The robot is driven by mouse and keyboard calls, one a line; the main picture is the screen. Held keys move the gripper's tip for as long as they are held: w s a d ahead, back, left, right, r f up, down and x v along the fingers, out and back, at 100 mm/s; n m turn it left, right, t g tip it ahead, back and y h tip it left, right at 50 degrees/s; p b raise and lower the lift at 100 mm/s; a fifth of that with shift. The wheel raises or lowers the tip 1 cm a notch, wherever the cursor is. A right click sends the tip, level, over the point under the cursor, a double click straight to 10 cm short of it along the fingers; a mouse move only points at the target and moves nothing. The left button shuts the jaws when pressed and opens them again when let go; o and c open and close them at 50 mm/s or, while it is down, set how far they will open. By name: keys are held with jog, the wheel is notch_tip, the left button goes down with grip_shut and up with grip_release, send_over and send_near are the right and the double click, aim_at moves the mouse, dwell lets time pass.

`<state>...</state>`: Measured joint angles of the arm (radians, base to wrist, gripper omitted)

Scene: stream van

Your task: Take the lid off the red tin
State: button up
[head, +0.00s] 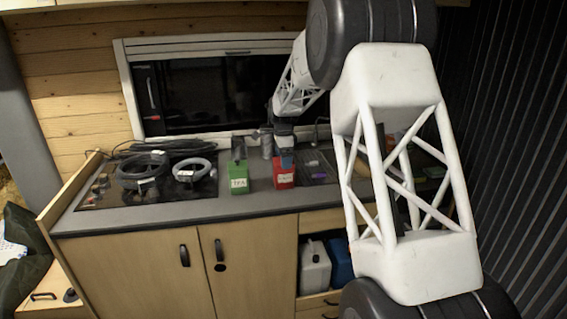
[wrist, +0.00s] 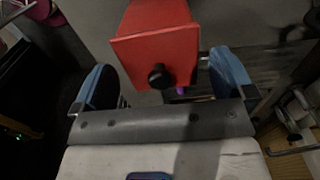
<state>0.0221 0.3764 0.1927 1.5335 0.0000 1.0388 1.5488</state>
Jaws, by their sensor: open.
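The red tin (head: 284,178) stands on the counter, near the front edge, with a white label on its front. Its top is partly hidden by my gripper in the head view. In the wrist view the tin's red lid (wrist: 150,50) is square with a dark round knob (wrist: 159,77). My gripper (wrist: 165,88) is open, with one blue finger to the left of the tin and one to the right. The knob lies between the fingers, and neither finger visibly touches it. The lid appears to be on the tin.
A green tin (head: 239,180) with a white label stands just left of the red tin. Coiled hoses (head: 142,168) lie on the counter at the left. Small items lie on a dark rack (head: 316,166) to the right. A dark window panel (head: 220,90) is behind.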

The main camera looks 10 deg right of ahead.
dwell(0.3)
jog(key=c, duration=0.8)
jog(key=shift+r, duration=0.1)
jog(key=shift+c, duration=0.2)
jog(key=shift+r, duration=0.35)
notch_tip(320, 180, up, 3)
jog(key=shift+f, duration=0.15)
jog(key=s+r, duration=0.1)
jog(key=s, duration=1.5)
jog(key=shift+a+r, duration=0.15)
jog(key=shift+r, duration=0.1)
